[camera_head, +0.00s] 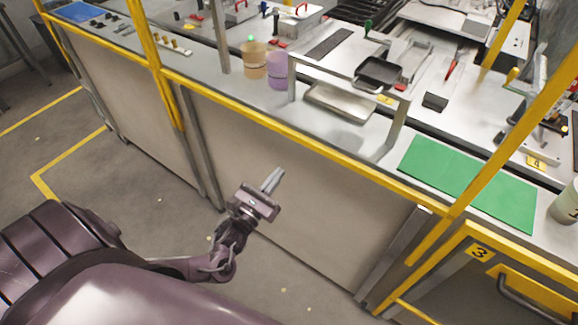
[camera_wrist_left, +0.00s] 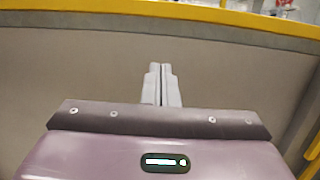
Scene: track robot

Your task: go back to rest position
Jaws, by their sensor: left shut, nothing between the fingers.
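My left gripper (camera_head: 272,180) is in front of the grey panel below the worktop, lower than the yellow edge rail. Its two grey fingers are together with nothing between them. In the left wrist view the closed fingers (camera_wrist_left: 161,84) point at the grey panel (camera_wrist_left: 60,75), with the yellow rail above. My left arm comes in from the lower left of the head view. My right gripper is in neither view.
The worktop has a yellow edge rail (camera_head: 300,138). On it stand an orange cup (camera_head: 253,62), a purple cup (camera_head: 277,72), a metal frame (camera_head: 345,77) and a green mat (camera_head: 470,183). Yellow posts (camera_head: 153,62) rise from the edge. Floor at the left (camera_head: 90,155) is open.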

